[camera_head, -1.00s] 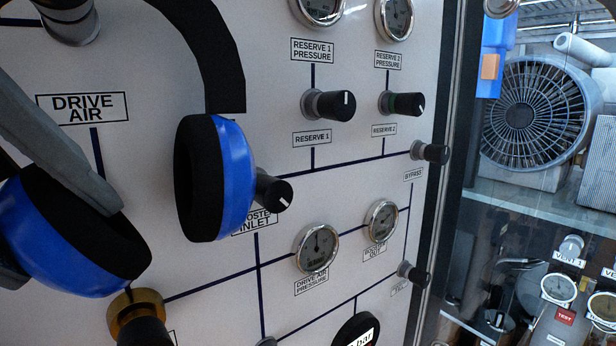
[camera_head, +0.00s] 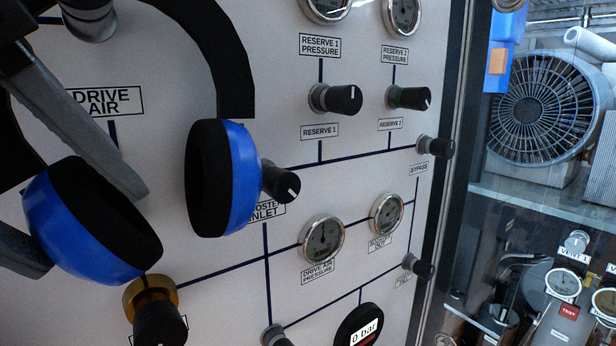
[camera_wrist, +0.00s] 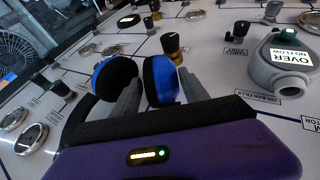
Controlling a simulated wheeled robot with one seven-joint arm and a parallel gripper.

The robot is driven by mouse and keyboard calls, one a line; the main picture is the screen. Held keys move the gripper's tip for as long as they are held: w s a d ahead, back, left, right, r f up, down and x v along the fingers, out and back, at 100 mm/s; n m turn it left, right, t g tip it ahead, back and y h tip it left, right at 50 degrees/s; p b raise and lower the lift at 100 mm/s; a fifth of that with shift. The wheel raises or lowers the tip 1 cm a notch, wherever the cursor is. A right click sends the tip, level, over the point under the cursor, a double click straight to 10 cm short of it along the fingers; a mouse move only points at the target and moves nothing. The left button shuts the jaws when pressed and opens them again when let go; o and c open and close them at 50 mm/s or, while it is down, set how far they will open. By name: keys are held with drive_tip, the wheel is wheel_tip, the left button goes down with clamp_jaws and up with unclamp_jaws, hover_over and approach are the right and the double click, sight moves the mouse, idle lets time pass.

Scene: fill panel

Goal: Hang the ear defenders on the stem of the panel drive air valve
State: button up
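The ear defenders, with blue cups and black cushions and band (camera_head: 232,75), hang in front of the panel, also seen in the wrist view (camera_wrist: 163,80). My gripper (camera_head: 75,195) is shut on the left cup, one grey finger on its cushion side, the other outside. In the wrist view my gripper (camera_wrist: 160,92) holds that cup between its fingers. A brass-collared valve with a black knob (camera_head: 155,300) sits below the held cup; its label is partly hidden. The "DRIVE AIR" label (camera_head: 115,100) is partly covered by my finger; a grey metal fitting (camera_head: 92,20) is above it.
Black knobs project from the panel, including booster inlet (camera_head: 282,183) beside the free cup and reserve 1 (camera_head: 336,98). Gauges such as drive air pressure (camera_head: 322,238) lie right. A fan (camera_head: 540,105) stands beyond the panel's edge.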

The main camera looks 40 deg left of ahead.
drive_tip(key=shift+o, duration=1.1)
